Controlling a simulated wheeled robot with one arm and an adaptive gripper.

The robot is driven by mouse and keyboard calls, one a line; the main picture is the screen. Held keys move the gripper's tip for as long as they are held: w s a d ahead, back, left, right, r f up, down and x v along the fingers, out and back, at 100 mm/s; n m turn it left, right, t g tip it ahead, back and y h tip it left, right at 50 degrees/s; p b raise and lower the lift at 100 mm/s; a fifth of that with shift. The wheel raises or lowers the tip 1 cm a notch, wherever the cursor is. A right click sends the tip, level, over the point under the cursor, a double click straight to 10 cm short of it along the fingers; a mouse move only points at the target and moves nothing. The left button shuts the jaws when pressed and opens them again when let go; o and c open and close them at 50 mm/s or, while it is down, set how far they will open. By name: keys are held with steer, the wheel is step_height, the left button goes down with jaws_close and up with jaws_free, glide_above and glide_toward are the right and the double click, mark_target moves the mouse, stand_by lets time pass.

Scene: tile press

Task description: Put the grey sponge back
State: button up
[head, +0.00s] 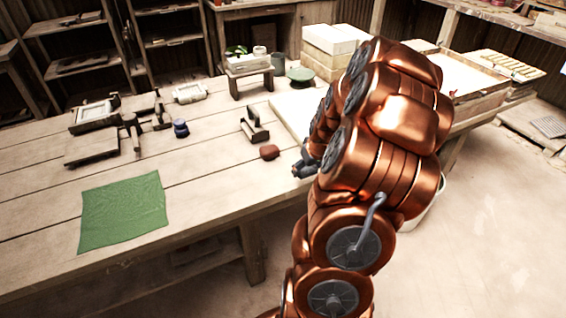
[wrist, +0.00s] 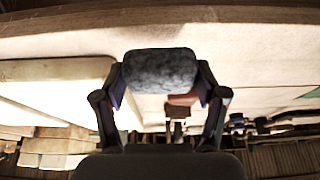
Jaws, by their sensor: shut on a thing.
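The grey sponge (wrist: 160,70) is a dark, rounded, speckled block. In the wrist view it sits between the two fingers of my gripper (wrist: 163,80), which is shut on it. In the head view my gripper (head: 305,168) shows only in part at the table's right edge, beside a white slab, and my copper arm hides the rest. The sponge cannot be made out in that view. A reddish-brown lump (head: 269,152) lies on the table just left of my gripper.
The wooden table (head: 205,192) holds a green cloth (head: 123,212), dark press tools (head: 92,147), a small blue-purple object (head: 181,128) and a white slab (head: 290,115). A small stand (head: 250,80) and pale stacked blocks (head: 325,50) are at the back. Bare tabletop lies around the cloth.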

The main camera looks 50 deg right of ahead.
steer(key=p, duration=0.2)
glide_above(281, 168)
steer(key=s, duration=0.2)
steer(key=shift+w+a+f, duration=0.25)
steer(key=shift+f, duration=0.25)
steer(key=shift+f+p, duration=0.45)
steer(key=shift+f, duration=1.25)
steer(key=shift+f, duration=0.15)
steer(key=o, duration=1.2)
steer(key=shift+s+r, duration=0.1)
steer(key=shift+r, duration=0.5)
steer(key=b+v, duration=0.2)
steer(key=v, duration=0.9)
steer(key=shift+b, duration=0.3)
